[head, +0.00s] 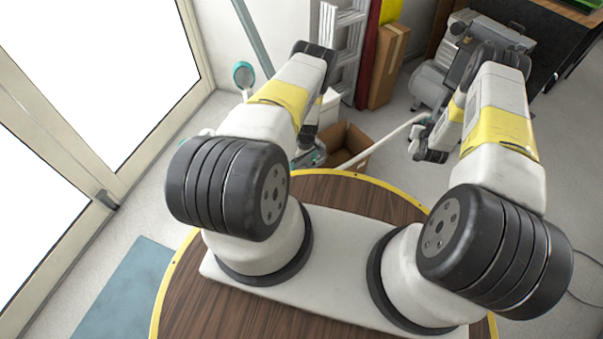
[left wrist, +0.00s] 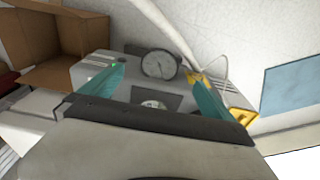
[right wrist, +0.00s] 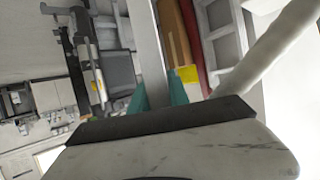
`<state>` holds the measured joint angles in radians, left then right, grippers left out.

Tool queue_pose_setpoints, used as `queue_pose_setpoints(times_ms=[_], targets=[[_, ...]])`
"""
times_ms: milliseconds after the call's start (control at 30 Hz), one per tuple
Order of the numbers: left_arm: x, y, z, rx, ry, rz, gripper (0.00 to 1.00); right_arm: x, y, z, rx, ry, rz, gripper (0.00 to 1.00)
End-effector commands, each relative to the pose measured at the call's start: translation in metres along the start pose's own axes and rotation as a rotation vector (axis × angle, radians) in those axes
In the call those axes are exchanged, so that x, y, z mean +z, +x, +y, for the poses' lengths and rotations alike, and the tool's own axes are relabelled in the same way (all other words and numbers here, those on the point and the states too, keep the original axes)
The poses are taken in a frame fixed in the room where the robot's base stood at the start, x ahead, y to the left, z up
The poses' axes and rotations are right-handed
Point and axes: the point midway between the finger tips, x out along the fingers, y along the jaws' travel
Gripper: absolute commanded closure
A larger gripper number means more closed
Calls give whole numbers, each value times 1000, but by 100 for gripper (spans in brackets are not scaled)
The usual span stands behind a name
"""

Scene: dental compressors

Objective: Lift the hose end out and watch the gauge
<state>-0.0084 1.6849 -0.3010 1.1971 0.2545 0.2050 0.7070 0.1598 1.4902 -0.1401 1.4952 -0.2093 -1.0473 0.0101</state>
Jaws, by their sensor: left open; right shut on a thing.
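A round gauge (left wrist: 158,63) with a pale dial sits on a grey unit (left wrist: 92,68) in the left wrist view. My left gripper (left wrist: 153,92) is open over this unit, its teal fingers apart and the gauge showing between them. In the head view the left gripper (head: 314,157) is partly hidden by its arm. A white hose (head: 385,136) slants up from near the cardboard box to my right gripper (head: 416,143), which is shut on it.
An open cardboard box (head: 352,142) stands on the floor beyond my round base. A grey compressor (head: 432,84) stands at the back right. A ladder (head: 345,40) leans at the back wall. A blue mat (head: 125,290) lies on clear floor at the left.

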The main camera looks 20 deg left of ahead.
Motion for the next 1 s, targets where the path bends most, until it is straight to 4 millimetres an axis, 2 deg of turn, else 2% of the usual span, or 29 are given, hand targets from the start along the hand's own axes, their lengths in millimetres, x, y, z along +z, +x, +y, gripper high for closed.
queue_pose_setpoints(times_ms=[333,467,567,800,1000], targets=[[0,0,0,0,0,0,0,0,0,0,0,0,1,100],[0,-7,0,0,0,0,0,0,0,0,0,0,1,100],[-1,-22,1,1,-1,1,0,0,0,0,0,0,1,100],[0,-69,1,1,0,0,0,0,0,0,0,0,1,100],[0,-94,1,1,0,0,0,0,0,0,0,0,1,100]])
